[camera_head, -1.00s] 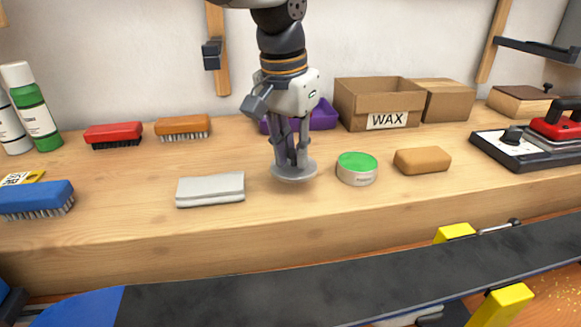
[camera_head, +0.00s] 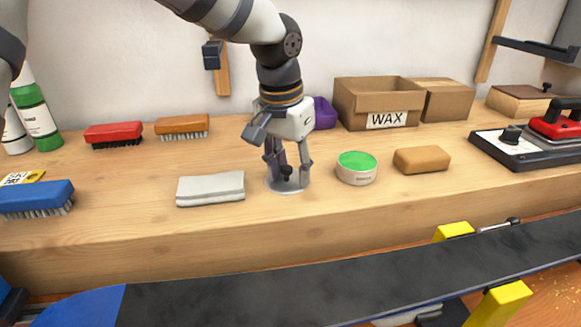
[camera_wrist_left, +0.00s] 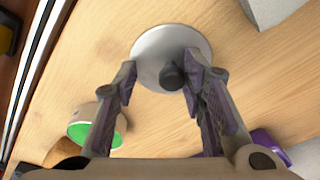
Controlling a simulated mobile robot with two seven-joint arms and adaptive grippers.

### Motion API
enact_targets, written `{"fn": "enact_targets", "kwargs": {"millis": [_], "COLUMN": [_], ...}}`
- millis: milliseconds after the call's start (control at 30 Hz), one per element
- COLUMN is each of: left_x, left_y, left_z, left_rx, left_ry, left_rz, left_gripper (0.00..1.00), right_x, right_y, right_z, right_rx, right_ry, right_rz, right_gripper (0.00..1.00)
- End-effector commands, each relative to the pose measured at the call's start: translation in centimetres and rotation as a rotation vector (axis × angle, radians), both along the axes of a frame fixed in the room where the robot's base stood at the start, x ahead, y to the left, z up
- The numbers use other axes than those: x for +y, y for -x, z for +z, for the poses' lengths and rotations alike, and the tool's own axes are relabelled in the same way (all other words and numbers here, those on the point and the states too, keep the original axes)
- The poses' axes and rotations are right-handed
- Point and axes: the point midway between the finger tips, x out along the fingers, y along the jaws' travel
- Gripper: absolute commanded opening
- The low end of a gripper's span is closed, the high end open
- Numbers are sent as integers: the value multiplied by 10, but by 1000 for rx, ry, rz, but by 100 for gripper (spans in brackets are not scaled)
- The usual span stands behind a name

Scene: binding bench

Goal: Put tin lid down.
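The tin lid (camera_head: 274,187) is a round grey disc with a dark knob. It lies flat, seemingly on the bench, between the grey cloth and the open tin. My left gripper (camera_head: 288,177) points down over it, its fingers apart on either side of the knob. In the left wrist view the lid (camera_wrist_left: 150,50) shows whole at the top, and the knob is nearer the right finger, with a clear gap to the left finger. The tin (camera_head: 357,172), with green wax inside, stands uncovered to the right of the lid. My right gripper is not in view.
A folded grey cloth (camera_head: 210,189) lies left of the lid. A tan block (camera_head: 422,160) is right of the tin. A purple container (camera_head: 325,113) and a WAX box (camera_head: 378,103) stand behind. Brushes are at the left. The bench's front edge is close, with a dark board (camera_head: 300,292) below it.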

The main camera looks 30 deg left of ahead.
Motion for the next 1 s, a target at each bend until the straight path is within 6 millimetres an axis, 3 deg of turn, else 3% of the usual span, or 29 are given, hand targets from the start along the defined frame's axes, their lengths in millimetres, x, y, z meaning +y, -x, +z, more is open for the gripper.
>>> {"fn": "enact_targets", "kwargs": {"millis": [133, 400, 500, 667, 1000], "left_x": [0, 2, 2, 2, 2], "left_y": [1, 13, 15, 18, 18], "left_z": [20, 93, 110, 121, 122], "left_rx": [-6, -7, -4, 0, 0], "left_ry": [0, 1, 0, 1, 1], "left_rz": [1, 1, 1, 0, 0], "left_gripper": [38, 38, 38, 38, 38], "right_x": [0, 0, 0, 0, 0], "right_y": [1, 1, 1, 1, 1], "right_z": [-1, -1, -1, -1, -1], "right_rx": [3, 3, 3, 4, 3], "right_ry": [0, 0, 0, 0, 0], "right_rz": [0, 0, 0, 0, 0], "right_gripper": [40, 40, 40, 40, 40]}}
